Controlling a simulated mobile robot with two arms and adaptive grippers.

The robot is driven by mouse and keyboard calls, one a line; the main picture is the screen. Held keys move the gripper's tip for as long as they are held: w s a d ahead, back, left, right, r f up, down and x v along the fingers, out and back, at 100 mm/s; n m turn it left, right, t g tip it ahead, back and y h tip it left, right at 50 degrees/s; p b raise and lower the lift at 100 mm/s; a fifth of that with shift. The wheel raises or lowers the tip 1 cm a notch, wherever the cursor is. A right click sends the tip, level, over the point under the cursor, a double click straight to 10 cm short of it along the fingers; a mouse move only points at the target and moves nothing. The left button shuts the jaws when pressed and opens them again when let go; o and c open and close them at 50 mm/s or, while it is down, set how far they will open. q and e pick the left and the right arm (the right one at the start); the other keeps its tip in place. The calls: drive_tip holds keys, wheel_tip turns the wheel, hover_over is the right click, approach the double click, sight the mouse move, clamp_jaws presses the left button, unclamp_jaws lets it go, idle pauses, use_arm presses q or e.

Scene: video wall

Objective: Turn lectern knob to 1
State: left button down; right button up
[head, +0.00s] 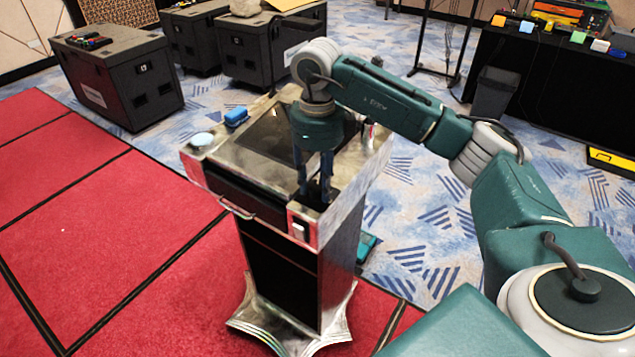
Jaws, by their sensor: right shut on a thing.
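The metallic lectern (352,188) stands in the middle of the head view, with a dark inset panel in its sloped top. My right gripper (314,198) points straight down at the near right corner of the top. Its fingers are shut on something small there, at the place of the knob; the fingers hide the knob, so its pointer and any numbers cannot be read. A white switch (299,229) shows on the front face just below the gripper. My left gripper is not in view.
A blue block (236,116) and a pale round object (202,140) lie on the lectern's left side. A can (369,132) stands at its right edge behind my arm. Black cases (120,85) stand behind left; a black-draped table (545,80) stands at the back right.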

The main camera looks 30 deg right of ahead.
sight(317, 186)
drive_tip(key=shift+r, duration=0.15)
drive_tip(key=o, duration=1.2)
drive_tip(key=shift+c, duration=0.2)
wheel_tip(317, 186, up, 12)
